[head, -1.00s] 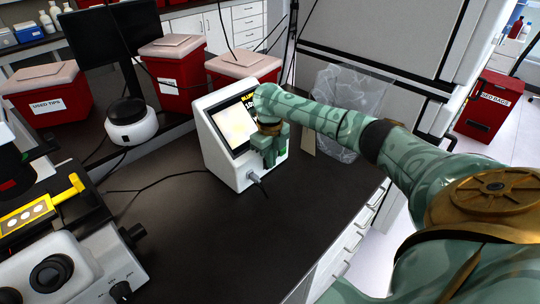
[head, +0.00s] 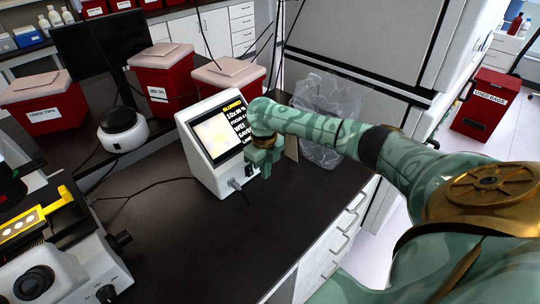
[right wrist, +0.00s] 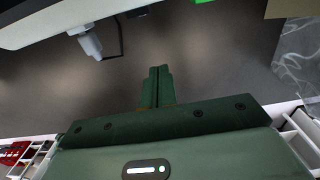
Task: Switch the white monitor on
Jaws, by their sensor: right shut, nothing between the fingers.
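The white monitor (head: 213,183) stands on the dark bench in the head view. Its screen (head: 213,135) is lit, with a bright picture and yellow and white text. My right gripper (head: 261,171) is at the monitor's right side, pointing down, and hides part of that side. In the right wrist view the fingers (right wrist: 157,72) are shut together and empty. The monitor's white edge (right wrist: 60,18) crosses the upper left there, apart from the fingertips in the picture. A small bright green patch (right wrist: 204,1) shows at the top edge. My left gripper is out of view.
A cable plug (head: 236,184) sticks out low on the monitor. A microscope (head: 70,265) is at the lower left, a round white device (head: 122,134) behind. Red bins (head: 163,82) stand at the back. A clear bag (head: 325,110) hangs right. The front bench is clear.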

